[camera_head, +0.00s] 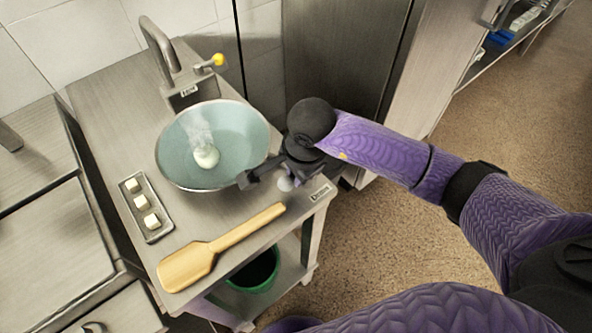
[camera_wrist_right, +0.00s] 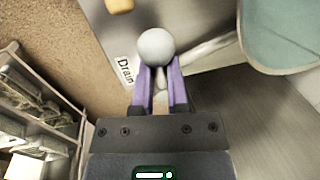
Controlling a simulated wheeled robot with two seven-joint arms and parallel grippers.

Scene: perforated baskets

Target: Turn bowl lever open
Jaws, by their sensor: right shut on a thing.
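A wide teal-lined metal bowl (camera_head: 232,150) is set in the steel counter; part of it shows in the right wrist view (camera_wrist_right: 285,35). A lever with a pale round knob (camera_wrist_right: 156,46) stands beside the "Drain" label (camera_wrist_right: 125,72). In the head view the knob (camera_head: 286,184) shows just below my right gripper. My right gripper (camera_wrist_right: 158,78) is shut on the lever, with its purple fingers on either side, just below the knob. In the head view the dark gripper body hides most of the lever. My left gripper is not in view.
A faucet (camera_head: 158,48) with a yellow-knobbed handle stands behind the bowl. A steaming white ball (camera_head: 207,157) lies in it. A small tray (camera_head: 153,233) with pale cubes and a wooden paddle (camera_head: 190,266) lie on the counter. A green bin (camera_head: 256,287) is below.

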